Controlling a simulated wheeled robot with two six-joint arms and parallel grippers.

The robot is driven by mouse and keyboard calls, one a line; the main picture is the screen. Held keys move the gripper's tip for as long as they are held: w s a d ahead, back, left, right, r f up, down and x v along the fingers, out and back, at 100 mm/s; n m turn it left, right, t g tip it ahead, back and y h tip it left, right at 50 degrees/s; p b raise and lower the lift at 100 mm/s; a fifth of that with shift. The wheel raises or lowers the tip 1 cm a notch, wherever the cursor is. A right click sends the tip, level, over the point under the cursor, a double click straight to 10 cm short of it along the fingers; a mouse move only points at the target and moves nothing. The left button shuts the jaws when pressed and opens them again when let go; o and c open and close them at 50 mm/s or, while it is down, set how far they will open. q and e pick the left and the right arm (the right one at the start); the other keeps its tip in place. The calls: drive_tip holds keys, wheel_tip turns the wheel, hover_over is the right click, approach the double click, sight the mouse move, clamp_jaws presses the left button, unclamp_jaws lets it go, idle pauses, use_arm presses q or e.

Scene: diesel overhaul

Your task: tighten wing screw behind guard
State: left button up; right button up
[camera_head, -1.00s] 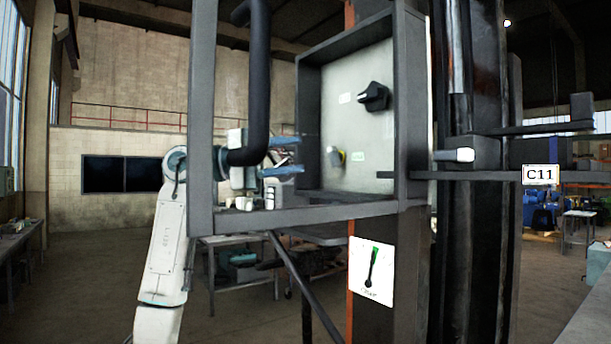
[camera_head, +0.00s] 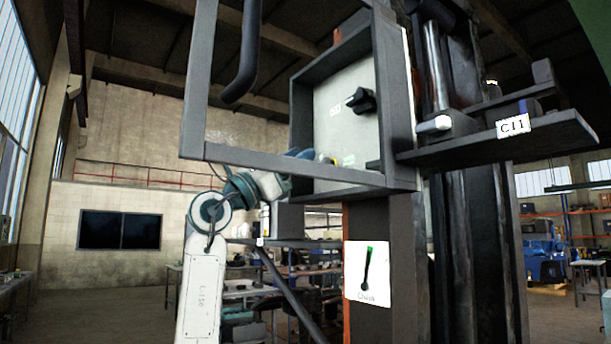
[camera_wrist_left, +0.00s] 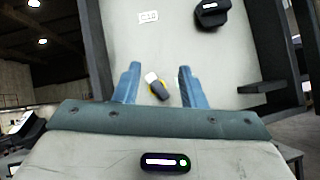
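The wing screw (camera_head: 326,159) sits low on the pale back panel of the grey box, with a yellow base. In the left wrist view the wing screw (camera_wrist_left: 159,90) shows a dark grey wing with a white end. My left gripper (camera_head: 304,154) reaches in behind the lower bar of the grey guard frame (camera_head: 270,171). In the left wrist view the blue fingers of my left gripper (camera_wrist_left: 159,68) are apart, with the screw showing between them. Whether they touch it I cannot tell. My right gripper is not in view.
A black rotary knob (camera_head: 361,101) is on the panel above the screw. A dark ledge (camera_wrist_left: 262,88) juts from the box's side to the right. A dark bent pipe (camera_head: 246,55) hangs at the frame's upper left. A shelf marked C11 (camera_head: 500,140) sticks out at right.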

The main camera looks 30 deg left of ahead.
use_arm(q)
drive_tip(key=n+t+y, duration=0.1)
drive_tip(key=n+y, duration=0.3)
drive_tip(key=n, duration=0.1)
drive_tip(key=w+n+t+y, duration=0.1)
drive_tip(key=n+y, duration=0.3)
drive_tip(key=n, duration=0.1)
drive_tip(key=w+d+n+t+y, duration=0.1)
drive_tip(key=n+t+y, duration=0.1)
drive_tip(key=n, duration=0.3)
drive_tip(key=shift+w+n+y+b, duration=0.2)
drive_tip(key=shift+n+y+b, duration=0.15)
drive_tip(key=shift+y, duration=0.55)
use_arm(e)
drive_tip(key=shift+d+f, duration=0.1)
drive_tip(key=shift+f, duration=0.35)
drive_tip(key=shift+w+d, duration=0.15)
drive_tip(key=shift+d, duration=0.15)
use_arm(q)
drive_tip(key=shift+w+d, duration=0.15)
drive_tip(key=shift+w, duration=0.05)
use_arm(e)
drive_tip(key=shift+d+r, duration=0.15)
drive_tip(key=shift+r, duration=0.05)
